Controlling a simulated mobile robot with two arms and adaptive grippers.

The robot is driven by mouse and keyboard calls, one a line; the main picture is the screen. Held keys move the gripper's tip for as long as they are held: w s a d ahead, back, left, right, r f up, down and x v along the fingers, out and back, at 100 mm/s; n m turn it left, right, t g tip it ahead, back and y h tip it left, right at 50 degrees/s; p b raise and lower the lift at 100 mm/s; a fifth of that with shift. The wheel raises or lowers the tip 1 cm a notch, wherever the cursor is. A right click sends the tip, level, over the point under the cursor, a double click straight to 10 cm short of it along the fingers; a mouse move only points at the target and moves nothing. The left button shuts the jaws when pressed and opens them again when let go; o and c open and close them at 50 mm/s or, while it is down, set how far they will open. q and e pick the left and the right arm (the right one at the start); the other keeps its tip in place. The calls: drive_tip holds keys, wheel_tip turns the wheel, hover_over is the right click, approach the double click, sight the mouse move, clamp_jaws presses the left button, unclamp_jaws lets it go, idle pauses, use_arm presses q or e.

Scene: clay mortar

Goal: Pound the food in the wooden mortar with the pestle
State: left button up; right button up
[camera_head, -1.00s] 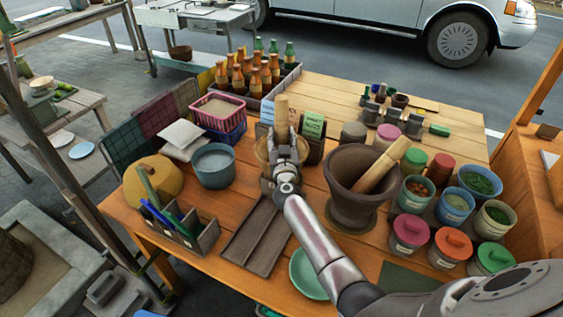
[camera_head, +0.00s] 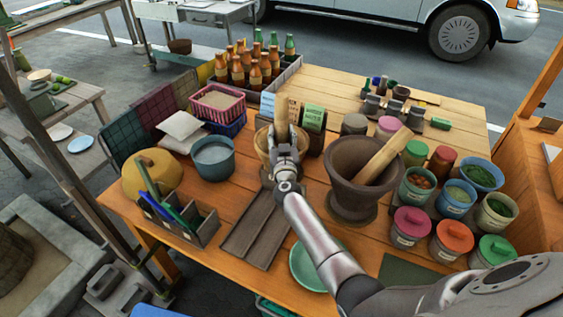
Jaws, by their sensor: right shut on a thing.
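My right gripper (camera_head: 285,160) is shut on a light wooden pestle (camera_head: 281,112) that stands about upright. The pestle is at a light wooden mortar (camera_head: 262,143). My gripper covers much of the mortar's front, so the pestle's lower end and any food inside are hidden. A larger dark clay mortar (camera_head: 352,198) stands to the right, with another wooden pestle (camera_head: 383,156) leaning in it. My left gripper is not in view.
Several lidded jars and bowls crowd the table's right side. A dark tray (camera_head: 247,238) and green plate (camera_head: 306,268) lie in front. A blue-grey pot (camera_head: 213,170), pink basket (camera_head: 218,106) and utensil box (camera_head: 203,232) stand left. Bottles stand behind.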

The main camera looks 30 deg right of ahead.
drive_tip(key=shift+r, duration=0.1)
drive_tip(key=o, duration=1.4)
drive_tip(key=shift+o, duration=0.3)
drive_tip(key=shift+s, duration=0.2)
